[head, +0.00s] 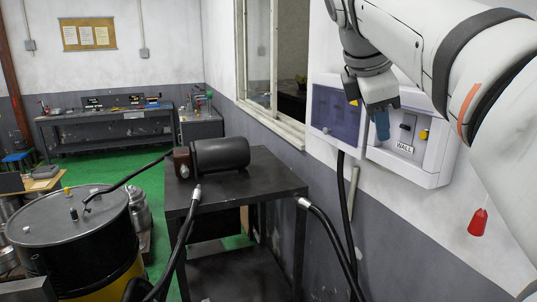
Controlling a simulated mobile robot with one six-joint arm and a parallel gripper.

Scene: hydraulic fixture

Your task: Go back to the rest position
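My gripper (380,122) hangs from my arm at the upper right, pointing down in front of the wall control box (440,160). Its tip is blue. I cannot tell whether the fingers are open or shut, or whether the blue part is a finger or a held thing. The box has an open cover with a bluish window (335,112) on its left. Inside are a dark switch, a yellow part (424,134) and a label reading "WALL". My arm covers the box's upper right.
A black table (245,185) carries a dark cylinder (220,154) with a hose. Two loose hoses with metal ends (303,202) rise in front. A black drum (70,235) stands at left. A red piece (478,222) hangs at right. Green floor is clear toward the back workbench (105,120).

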